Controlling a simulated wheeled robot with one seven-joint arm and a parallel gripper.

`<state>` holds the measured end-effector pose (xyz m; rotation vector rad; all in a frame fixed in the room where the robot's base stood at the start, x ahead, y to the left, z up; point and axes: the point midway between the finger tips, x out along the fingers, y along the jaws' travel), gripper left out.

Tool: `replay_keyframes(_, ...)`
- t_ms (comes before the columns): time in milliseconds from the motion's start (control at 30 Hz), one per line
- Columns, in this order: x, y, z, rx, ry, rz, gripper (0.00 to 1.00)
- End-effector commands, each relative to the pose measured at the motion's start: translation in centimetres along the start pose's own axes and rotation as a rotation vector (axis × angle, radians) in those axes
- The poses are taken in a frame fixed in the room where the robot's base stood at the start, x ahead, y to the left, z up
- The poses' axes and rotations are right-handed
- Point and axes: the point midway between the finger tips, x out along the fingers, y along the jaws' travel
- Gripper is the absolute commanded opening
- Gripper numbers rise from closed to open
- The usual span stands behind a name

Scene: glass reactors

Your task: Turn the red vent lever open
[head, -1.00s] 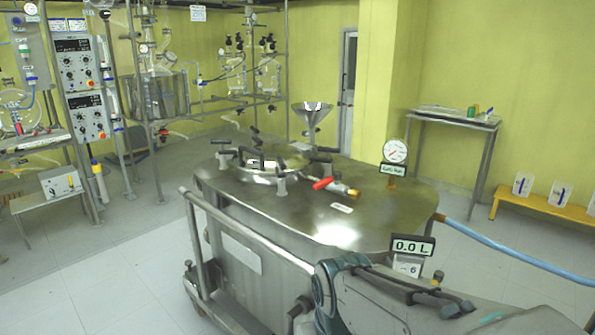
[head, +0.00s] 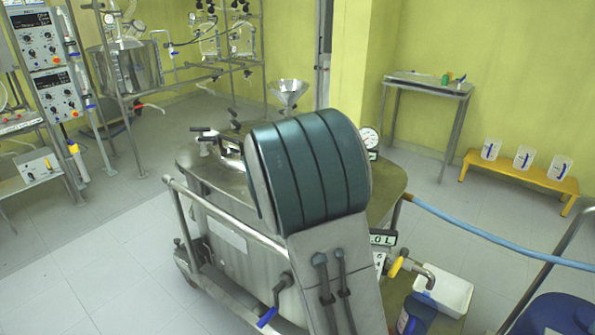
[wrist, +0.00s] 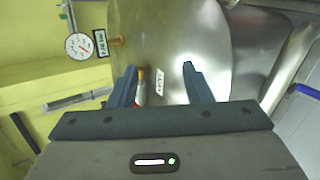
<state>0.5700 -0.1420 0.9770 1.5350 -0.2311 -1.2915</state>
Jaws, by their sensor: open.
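The red vent lever is hidden behind my arm in the head view. In the wrist view, a small brass fitting (wrist: 141,74) with a pale, reddish piece, seemingly the vent lever (wrist: 139,94), shows just inside the left finger. It is partly covered by that finger and my gripper body, so its angle is unclear. My gripper (wrist: 159,69) is open, its fingers pointing over the steel vessel lid (wrist: 205,35). I see no contact with the lever. My gripper is out of sight in the head view.
A dial gauge (head: 369,139) stands on the lid's right side and also shows in the wrist view (wrist: 79,46). A steel funnel (head: 287,93) rises behind. A handrail (head: 225,225) runs along the vessel's front. A blue hose (head: 480,238) leads right.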

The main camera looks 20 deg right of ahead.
Motion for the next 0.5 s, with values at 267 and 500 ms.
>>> replay_keyframes(267,3.7,2.3,-10.4,-0.439,0.079,0.319,0.44)
replay_keyframes(500,4.3,2.1,-15.7,-0.669,0.123,0.457,0.44)
